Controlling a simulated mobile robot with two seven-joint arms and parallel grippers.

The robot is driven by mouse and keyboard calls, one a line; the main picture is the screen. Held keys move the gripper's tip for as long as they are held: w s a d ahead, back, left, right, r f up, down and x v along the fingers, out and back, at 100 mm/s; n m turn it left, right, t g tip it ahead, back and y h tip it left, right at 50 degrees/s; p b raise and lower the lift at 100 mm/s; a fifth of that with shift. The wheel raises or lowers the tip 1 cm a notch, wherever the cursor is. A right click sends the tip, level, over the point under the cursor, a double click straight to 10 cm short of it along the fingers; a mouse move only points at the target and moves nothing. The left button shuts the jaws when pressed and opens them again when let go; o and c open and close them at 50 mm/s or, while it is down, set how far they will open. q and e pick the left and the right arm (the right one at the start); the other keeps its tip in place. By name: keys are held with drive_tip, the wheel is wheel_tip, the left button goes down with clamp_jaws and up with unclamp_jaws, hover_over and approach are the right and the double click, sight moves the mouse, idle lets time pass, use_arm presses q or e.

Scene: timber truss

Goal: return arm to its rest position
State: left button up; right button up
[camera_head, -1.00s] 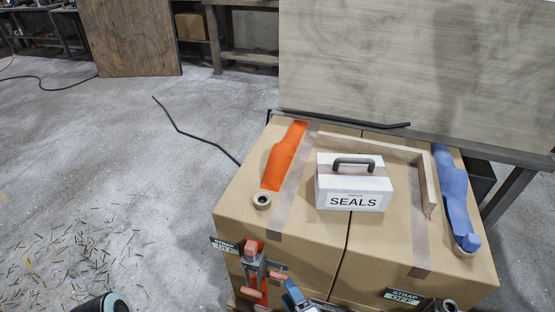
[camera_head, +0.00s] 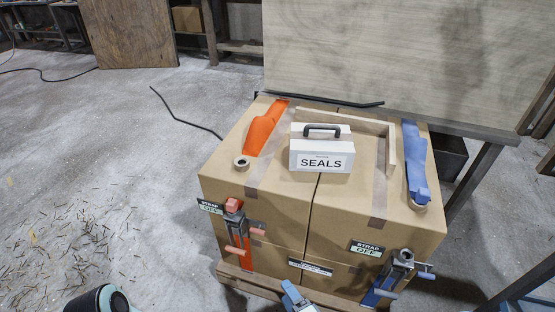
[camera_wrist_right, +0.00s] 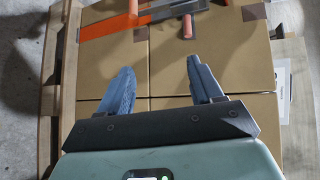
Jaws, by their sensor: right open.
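My right gripper (camera_head: 291,290) is at the bottom middle of the head view, in front of the stack of cardboard boxes (camera_head: 225,180). In the right wrist view the same gripper (camera_wrist_right: 162,75) has its two blue-grey fingers wide apart with nothing between them. Beyond the fingers are box faces and an orange strap (camera_wrist_right: 107,24) with its buckle. My left gripper's fingers are not in view; a rounded dark and teal part of my body shows at the lower left of the head view.
The boxes stand on a wooden pallet (camera_head: 262,285). On top are a white SEALS case (camera_head: 321,155), an orange strap (camera_head: 266,127), a blue strap (camera_head: 415,160) and an angled brown strip (camera_head: 391,150). Ratchet buckles hang in front. A large board (camera_head: 400,60) stands behind.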

drive_tip(key=s+d+f+n+g+h, duration=0.25)
drive_tip(key=s+f+n+g, duration=0.45)
drive_tip(key=f, duration=0.5)
drive_tip(key=s+d+f+g+h, duration=0.3)
drive_tip(key=s+d+f+g, duration=0.15)
drive_tip(key=s+d, duration=0.6)
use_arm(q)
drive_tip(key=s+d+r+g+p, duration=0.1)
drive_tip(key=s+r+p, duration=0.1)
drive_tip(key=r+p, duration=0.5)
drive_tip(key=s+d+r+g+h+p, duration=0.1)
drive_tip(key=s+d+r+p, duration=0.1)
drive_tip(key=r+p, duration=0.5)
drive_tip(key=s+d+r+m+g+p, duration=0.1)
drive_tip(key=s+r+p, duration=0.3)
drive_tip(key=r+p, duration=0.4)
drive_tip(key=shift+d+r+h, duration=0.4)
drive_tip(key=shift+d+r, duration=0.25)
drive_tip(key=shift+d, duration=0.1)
use_arm(e)
drive_tip(key=s+a+r+n+g, duration=0.1)
drive_tip(key=s+a+r, duration=0.1)
drive_tip(key=r, duration=0.9)
drive_tip(key=s+a+r+n+g+y, duration=0.1)
drive_tip(key=s+r, duration=0.4)
drive_tip(key=r, duration=0.6)
drive_tip(key=shift+s+a+r+g, duration=0.2)
drive_tip(key=shift+s+a+g, duration=0.1)
drive_tip(key=shift+a+g, duration=0.25)
